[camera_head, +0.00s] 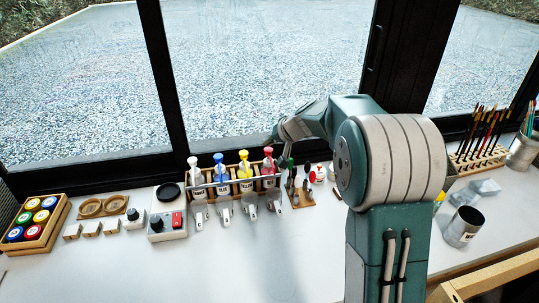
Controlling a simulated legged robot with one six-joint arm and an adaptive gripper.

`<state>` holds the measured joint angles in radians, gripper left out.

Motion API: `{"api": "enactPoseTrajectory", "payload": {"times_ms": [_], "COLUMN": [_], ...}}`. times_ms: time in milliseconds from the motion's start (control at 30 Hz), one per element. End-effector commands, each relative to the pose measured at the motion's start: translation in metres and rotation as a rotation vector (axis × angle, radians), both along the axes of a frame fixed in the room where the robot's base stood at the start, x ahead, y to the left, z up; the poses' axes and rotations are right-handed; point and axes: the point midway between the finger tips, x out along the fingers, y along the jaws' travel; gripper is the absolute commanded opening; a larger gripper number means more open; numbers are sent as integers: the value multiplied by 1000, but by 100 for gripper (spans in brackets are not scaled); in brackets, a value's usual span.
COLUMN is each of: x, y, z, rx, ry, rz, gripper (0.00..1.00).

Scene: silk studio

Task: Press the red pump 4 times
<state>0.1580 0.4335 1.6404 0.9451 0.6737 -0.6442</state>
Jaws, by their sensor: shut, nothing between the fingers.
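The red pump (268,166) is the rightmost bottle in a wooden rack (210,189) at the back of the table, in front of the window. A yellow pump (245,172), a blue pump (221,174) and a white pump (195,178) stand to its left in the same row. My gripper (283,156) is small and dark in the picture, at the end of my arm, just right of the red pump's head. It is shut and empty. Whether it touches the pump cannot be told from this angle.
A small stand of tools (303,197) is close right of the red pump. Several scoops lie before the rack. A scale (168,222), a box of colored jars (36,220), a brush rack (478,158) and a metal cup (462,228) stand around. The front of the table is clear.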

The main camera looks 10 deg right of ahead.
Motion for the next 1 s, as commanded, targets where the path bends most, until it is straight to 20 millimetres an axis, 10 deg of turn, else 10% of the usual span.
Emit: {"api": "enactPoseTrajectory", "payload": {"times_ms": [1000], "x": [0], "y": [0], "z": [58], "rx": [-1], "ry": [-3], "rz": [0], "gripper": [0]}}
